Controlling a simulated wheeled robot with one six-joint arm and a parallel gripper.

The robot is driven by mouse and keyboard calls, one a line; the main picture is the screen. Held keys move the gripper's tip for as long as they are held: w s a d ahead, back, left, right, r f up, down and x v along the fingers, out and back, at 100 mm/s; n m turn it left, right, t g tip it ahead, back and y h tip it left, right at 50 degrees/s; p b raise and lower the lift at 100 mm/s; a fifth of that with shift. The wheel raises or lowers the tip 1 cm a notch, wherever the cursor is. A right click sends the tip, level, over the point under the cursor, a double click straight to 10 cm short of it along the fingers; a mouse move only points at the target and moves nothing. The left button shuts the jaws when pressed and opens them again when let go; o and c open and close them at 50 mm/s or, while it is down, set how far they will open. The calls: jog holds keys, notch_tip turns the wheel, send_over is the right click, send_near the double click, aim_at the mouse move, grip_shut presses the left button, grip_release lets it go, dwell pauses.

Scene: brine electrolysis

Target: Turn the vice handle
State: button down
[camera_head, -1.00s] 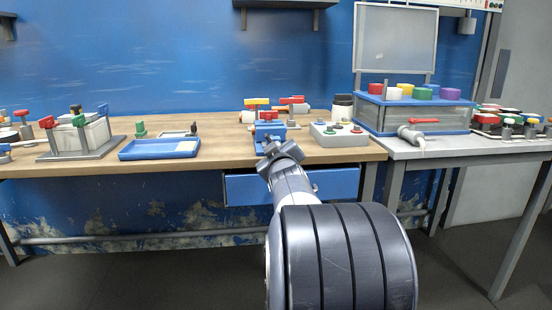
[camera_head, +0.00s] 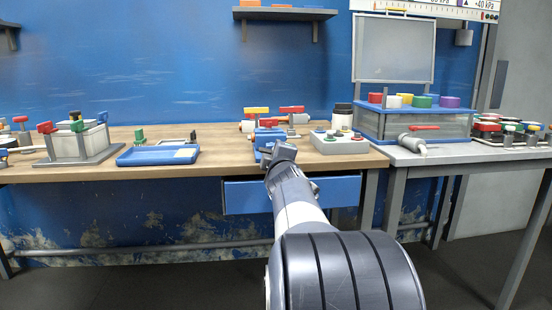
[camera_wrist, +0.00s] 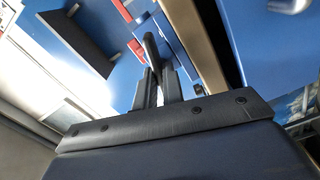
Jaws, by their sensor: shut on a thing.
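The blue vice (camera_head: 268,135) stands at the front edge of the wooden bench, left of the grey box with knobs. My gripper (camera_head: 277,153) is right in front of it and covers its front and handle in the head view. In the wrist view, my gripper (camera_wrist: 154,88) has its two dark fingers closed around a dark bar, which looks like the vice handle (camera_wrist: 150,45). The bar sticks out beyond the fingertips toward blue surfaces. The exact grip point is hidden between the fingers.
A grey knob box (camera_head: 338,143) sits close on the right, with a dark-lidded jar (camera_head: 343,115) behind it. Red- and yellow-handled valves (camera_head: 257,111) stand behind the vice. A blue tray (camera_head: 158,156) lies to the left. A blue drawer (camera_head: 290,194) is below the bench top.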

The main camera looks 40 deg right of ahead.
dwell(0.4)
jog(key=c, duration=1.5)
grip_release()
jog(key=p+v, duration=0.1)
jog(key=v, duration=0.9)
jog(key=shift+s+a+f+p, duration=0.1)
jog(key=shift+s+a+p, duration=0.2)
jog(key=shift+p, duration=0.05)
jog(key=shift+w+d, duration=0.1)
jog(key=b+x, duration=0.1)
jog(key=x, duration=0.9)
jog(key=shift+w+d+b, duration=0.2)
jog(key=shift+b, duration=0.15)
